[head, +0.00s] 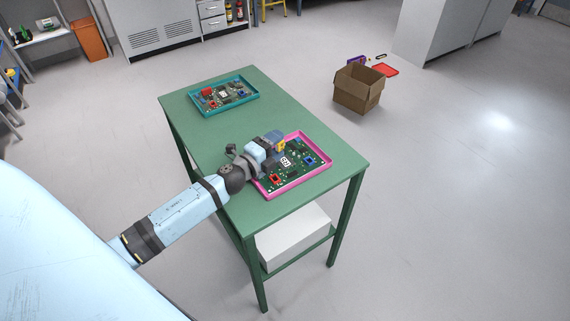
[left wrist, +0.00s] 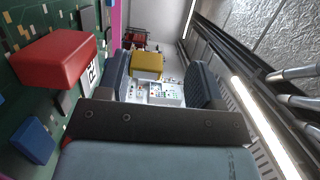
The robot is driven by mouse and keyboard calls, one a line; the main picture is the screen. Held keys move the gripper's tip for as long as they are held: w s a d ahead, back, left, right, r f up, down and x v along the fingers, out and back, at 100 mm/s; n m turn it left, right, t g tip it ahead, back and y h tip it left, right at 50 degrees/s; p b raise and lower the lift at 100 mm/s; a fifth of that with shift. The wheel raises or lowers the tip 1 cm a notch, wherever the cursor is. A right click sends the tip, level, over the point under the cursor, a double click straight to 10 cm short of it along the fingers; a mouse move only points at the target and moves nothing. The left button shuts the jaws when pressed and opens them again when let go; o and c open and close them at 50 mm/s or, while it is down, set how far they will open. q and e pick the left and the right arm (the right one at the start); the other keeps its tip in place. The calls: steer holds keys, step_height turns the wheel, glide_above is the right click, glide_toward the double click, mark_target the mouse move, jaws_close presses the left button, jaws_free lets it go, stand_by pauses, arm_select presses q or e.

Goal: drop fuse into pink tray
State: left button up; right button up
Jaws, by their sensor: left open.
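The pink tray (head: 327,158) lies on the near end of the green table and holds a green circuit board (head: 299,170). A red block (head: 276,179) and a blue block (head: 309,161) sit on this board. My left gripper (head: 278,141) is over the tray's far left side, its jaws open. A yellow fuse (head: 281,147) shows at its fingertips. In the left wrist view the fuse (left wrist: 147,64) appears between the two fingers, nearer the left one; I cannot tell whether it touches them. My right gripper is in neither view.
A teal tray (head: 254,91) with another circuit board lies at the far end of the green table (head: 192,134). A white box (head: 292,238) is on the lower shelf.

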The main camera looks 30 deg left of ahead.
arm_select(q)
steer(key=shift+s, duration=0.1)
steer(key=shift+s, duration=0.3)
steer(key=s, duration=0.4)
steer(key=s+a+b, duration=0.1)
steer(key=s, duration=0.3)
steer(key=s+a, duration=0.1)
steer(key=s, duration=0.3)
steer(key=shift+s+a, duration=0.1)
steer(key=shift+s, duration=0.3)
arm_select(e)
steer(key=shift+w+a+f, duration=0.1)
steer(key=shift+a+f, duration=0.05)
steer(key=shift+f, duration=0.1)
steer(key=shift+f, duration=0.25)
